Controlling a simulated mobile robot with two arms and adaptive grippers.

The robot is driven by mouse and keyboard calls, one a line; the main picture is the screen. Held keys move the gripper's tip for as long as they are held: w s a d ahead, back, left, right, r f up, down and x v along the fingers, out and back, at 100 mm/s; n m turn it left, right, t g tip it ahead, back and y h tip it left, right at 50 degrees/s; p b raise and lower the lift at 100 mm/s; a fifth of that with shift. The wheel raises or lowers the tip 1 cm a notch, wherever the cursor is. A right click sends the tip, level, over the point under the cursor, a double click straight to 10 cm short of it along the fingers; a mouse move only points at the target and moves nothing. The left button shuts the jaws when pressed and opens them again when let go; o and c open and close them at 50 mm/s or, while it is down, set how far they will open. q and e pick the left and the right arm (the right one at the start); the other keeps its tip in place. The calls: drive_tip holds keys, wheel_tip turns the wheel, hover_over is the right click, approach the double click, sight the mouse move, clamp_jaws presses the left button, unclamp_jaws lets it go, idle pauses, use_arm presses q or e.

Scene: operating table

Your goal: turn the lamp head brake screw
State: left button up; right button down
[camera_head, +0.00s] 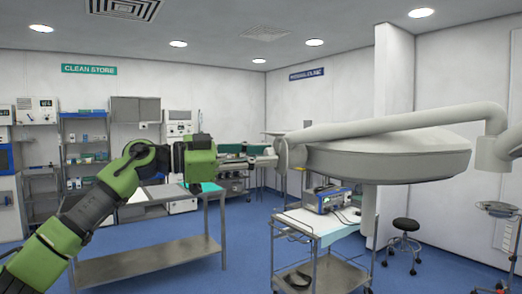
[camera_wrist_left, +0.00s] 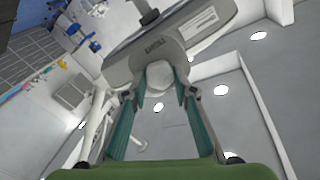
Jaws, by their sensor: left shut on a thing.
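The surgical lamp head (camera_head: 390,160) is a large grey disc-shaped housing hanging from a pale arm at the right of the head view. It also shows in the left wrist view (camera_wrist_left: 215,18). My left gripper (camera_head: 262,157) reaches the lamp's left end. In the left wrist view its teal fingers (camera_wrist_left: 160,80) stand on either side of a pale round knob, the brake screw (camera_wrist_left: 159,72), and are shut on it. The fingers and their distance hide the screw's detail in the head view. My right gripper is not in view.
A steel table (camera_head: 150,262) stands below my left arm. A trolley (camera_head: 325,228) with a blue device (camera_head: 325,200) is under the lamp. A black stool (camera_head: 405,225) stands to the right. Shelves line the back left wall. Blue floor is clear between table and trolley.

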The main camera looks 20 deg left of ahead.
use_arm(q)
drive_tip(key=m+p, duration=0.1)
drive_tip(key=m, duration=0.2)
drive_tip(key=shift+m+p, duration=0.3)
drive_tip(key=shift+p, duration=0.05)
drive_tip(key=shift+w+a+f+m+b, duration=0.15)
drive_tip(key=shift+m+b, duration=0.2)
drive_tip(key=shift+m, duration=5.2)
drive_tip(key=shift+s+d+f+m+b, duration=0.15)
drive_tip(key=shift+m+b, duration=0.15)
drive_tip(key=shift+m, duration=5.2)
drive_tip(key=shift+w+a+f+m+b, duration=0.15)
drive_tip(key=shift+m+b, duration=0.2)
drive_tip(key=shift+m, duration=5.2)
drive_tip(key=o, duration=1.1)
